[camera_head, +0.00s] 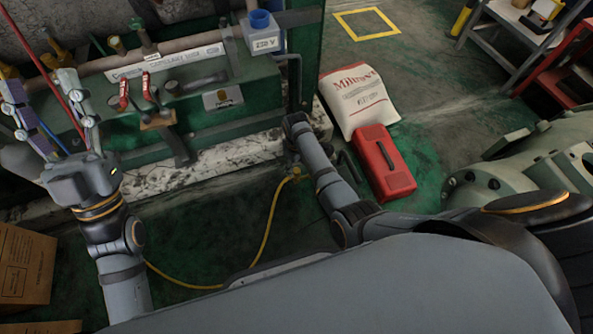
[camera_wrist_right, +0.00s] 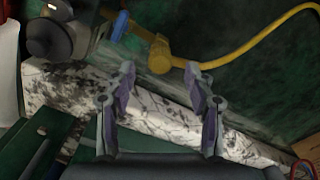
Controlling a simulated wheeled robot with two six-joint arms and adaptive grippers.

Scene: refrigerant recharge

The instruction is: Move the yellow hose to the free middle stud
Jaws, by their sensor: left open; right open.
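The yellow hose (camera_head: 268,225) runs along the floor in the head view, from behind my left arm to a yellow fitting (camera_head: 296,172) by the concrete base. In the right wrist view the hose (camera_wrist_right: 255,50) joins a yellow fitting (camera_wrist_right: 160,55) with a blue lever (camera_wrist_right: 119,27). My right gripper (camera_wrist_right: 161,72) is open and empty, its fingertips just short of that fitting; the head view does not show its fingers clearly. My left gripper (camera_head: 38,82) is open beside a red hose (camera_head: 57,82) and a blue hose (camera_head: 53,137). I cannot pick out the middle stud.
Red-handled valves (camera_head: 123,92) sit on the green unit (camera_head: 200,105), above a pale concrete base (camera_head: 225,150). A red case (camera_head: 385,165) and a white sack (camera_head: 358,98) lie right of my right arm. Cardboard boxes (camera_head: 25,265) stand at the lower left.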

